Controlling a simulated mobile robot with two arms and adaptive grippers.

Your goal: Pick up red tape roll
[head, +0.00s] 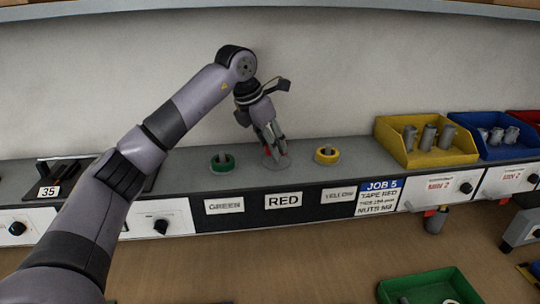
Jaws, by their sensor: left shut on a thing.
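My left gripper (272,150) points down at the shelf between the green tape roll and the yellow tape roll, above the RED label (284,200). It is shut on the red tape roll (284,149), of which only small red bits show at the fingertips. The fingers hide most of the roll, and I cannot tell whether it is clear of its round base (273,164). The green tape roll (222,163) sits around a short peg to the left. The yellow tape roll (327,156) sits around a peg to the right. My right gripper is not in view.
A yellow bin (394,146) and a blue bin (479,150) with grey cylindrical parts stand on the shelf at right. A job card (379,198) hangs on the shelf front. A green tray (430,284) lies on the wooden bench below. The bench middle is clear.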

